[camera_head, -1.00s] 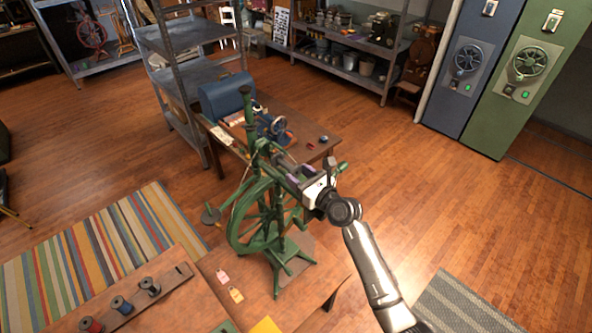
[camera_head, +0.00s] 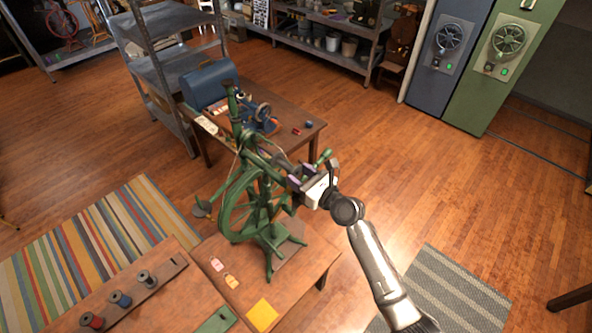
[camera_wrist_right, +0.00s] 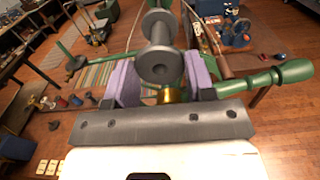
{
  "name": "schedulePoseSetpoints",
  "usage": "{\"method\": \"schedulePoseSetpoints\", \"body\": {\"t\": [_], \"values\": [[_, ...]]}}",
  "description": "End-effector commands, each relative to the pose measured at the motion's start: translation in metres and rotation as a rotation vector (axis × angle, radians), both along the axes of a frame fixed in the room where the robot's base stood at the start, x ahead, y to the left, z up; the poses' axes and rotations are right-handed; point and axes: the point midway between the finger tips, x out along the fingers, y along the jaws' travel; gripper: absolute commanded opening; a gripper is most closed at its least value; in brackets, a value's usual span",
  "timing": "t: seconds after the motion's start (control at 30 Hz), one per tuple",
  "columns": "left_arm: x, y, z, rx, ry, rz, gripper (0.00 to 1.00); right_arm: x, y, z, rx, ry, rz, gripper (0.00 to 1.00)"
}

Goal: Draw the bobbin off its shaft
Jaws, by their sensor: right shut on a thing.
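A green spinning wheel (camera_head: 237,205) stands on the wooden table near the middle of the head view. My right gripper (camera_head: 297,181) is at its upper right side, coming in from the right. In the right wrist view the grey bobbin (camera_wrist_right: 158,62) lies between the gripper's two purple-padded fingers (camera_wrist_right: 161,82), its round end flange facing the camera. The gripper is shut on the bobbin. The bobbin's far flange points away from the wrist. I cannot tell whether any shaft is still inside the bobbin. My left gripper is not in view.
A green turned post (camera_wrist_right: 265,78) is close to the right finger in the wrist view. Several spools stand on a wooden rack (camera_head: 168,271) at the lower left. A smaller table (camera_head: 283,135) behind carries a blue machine.

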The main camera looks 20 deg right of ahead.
Motion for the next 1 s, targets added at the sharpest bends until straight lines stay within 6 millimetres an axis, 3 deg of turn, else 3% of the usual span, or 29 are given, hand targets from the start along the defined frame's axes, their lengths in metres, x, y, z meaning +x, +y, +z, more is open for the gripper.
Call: {"method": "schedulePoseSetpoints", "body": {"t": [0.7,1.0], "values": [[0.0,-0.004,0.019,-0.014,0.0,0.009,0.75,-0.037,-0.017,0.001,0.0,0.0,0.0,0.38],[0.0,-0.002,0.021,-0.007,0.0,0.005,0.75,-0.042,-0.019,0.0,-0.001,-0.001,0.0,0.38]]}}
